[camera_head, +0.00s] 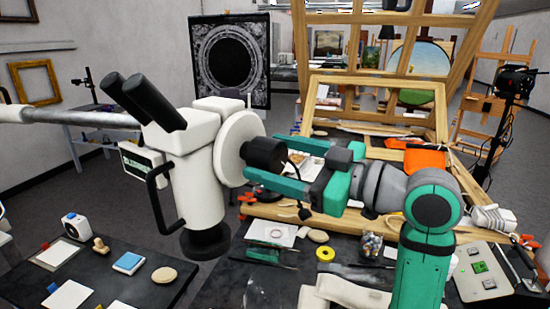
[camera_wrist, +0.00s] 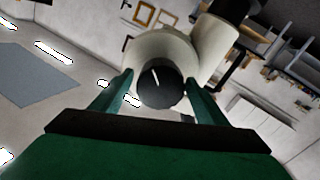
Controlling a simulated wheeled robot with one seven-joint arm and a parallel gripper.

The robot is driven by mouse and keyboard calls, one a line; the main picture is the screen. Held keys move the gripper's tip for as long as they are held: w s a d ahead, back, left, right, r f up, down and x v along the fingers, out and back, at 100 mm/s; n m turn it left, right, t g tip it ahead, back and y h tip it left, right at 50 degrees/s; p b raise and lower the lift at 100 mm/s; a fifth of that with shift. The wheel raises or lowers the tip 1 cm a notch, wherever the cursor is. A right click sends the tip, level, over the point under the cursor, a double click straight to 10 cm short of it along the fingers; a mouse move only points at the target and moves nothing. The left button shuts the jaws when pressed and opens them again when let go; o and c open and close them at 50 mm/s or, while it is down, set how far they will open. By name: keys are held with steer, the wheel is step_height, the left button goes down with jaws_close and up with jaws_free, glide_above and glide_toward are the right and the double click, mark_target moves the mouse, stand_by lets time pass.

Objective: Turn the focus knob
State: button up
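The focus knob (camera_head: 262,152) is a short black cylinder on the right side of the white microscope head (camera_head: 197,165), in front of a round white disc (camera_head: 236,148). The wrist view shows the knob (camera_wrist: 160,88) nearly face on, with a white line on its face tilted slightly from upright. My gripper (camera_head: 264,156), with green fingers, points left at the knob. The fingers (camera_wrist: 158,84) stand on either side of it, apart, with a visible gap on the left in the wrist view. Contact on the right side is unclear.
A black handle (camera_head: 158,195) hangs from the microscope's front, and its pale support arm (camera_head: 55,115) runs left. Below is a dark worktop (camera_head: 275,275) with a yellow tape roll (camera_head: 325,254) and a glass of small items (camera_head: 371,244). A wooden easel frame (camera_head: 375,95) stands behind.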

steer(key=c, duration=0.8)
steer(key=shift+a, duration=0.1)
steer(key=m, duration=0.4)
steer(key=shift+m, duration=0.3)
steer(key=shift+s+m, duration=0.1)
steer(key=shift+m, duration=0.5)
steer(key=o, duration=1)
steer(key=shift+o, duration=0.2)
